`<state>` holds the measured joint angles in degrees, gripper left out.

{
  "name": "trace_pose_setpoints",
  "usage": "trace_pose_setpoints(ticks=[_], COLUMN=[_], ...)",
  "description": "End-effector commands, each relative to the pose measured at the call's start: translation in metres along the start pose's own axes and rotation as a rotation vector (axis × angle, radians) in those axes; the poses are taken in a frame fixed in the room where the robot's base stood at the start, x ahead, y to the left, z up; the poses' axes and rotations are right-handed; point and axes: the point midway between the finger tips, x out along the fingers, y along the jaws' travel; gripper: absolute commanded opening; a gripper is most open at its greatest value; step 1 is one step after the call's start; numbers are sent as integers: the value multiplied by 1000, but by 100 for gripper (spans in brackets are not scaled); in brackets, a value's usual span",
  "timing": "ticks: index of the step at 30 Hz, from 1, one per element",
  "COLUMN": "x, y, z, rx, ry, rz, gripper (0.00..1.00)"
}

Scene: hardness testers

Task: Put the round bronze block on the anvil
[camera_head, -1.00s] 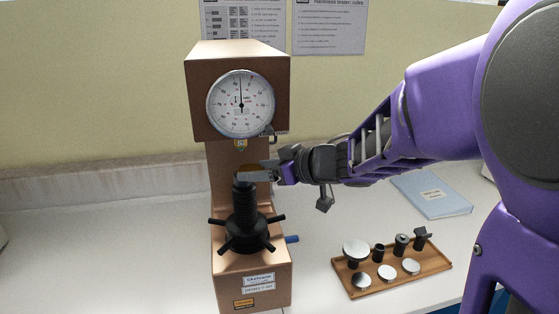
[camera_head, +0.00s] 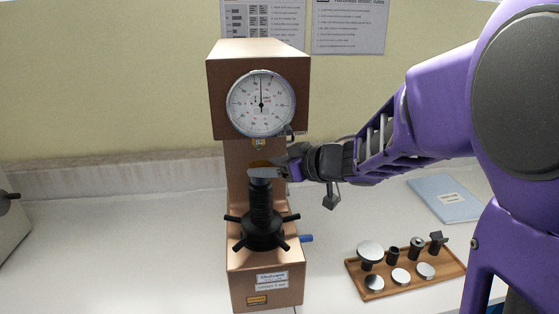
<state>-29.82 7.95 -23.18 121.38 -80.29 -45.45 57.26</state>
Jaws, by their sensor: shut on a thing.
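The copper-coloured hardness tester (camera_head: 238,165) stands upright with a round dial. Its anvil (camera_head: 260,183) is the black top of the threaded screw, above a spoked handwheel (camera_head: 262,228). My gripper (camera_head: 266,171) reaches in from the right, just above the anvil and below the indenter (camera_head: 259,143). It is shut on the round bronze block (camera_head: 260,163), of which only a small brownish edge shows behind the fingers. The fingers overlap the anvil's top in this view, so I cannot tell whether the block touches it.
A wooden tray (camera_head: 409,286) with several metal discs and black fittings lies at the right. A blue booklet (camera_head: 446,198) is behind it. Part of another machine (camera_head: 12,225) shows at the left edge. The bench left of the tester is clear.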

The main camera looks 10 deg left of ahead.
Motion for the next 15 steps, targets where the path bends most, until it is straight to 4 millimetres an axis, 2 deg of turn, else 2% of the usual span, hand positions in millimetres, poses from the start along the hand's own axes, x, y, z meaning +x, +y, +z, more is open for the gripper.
trace_pose_setpoints(ticks=[15], x=[1], y=[0], z=[2], rx=[0], ry=[1], rz=[0], gripper=[0])
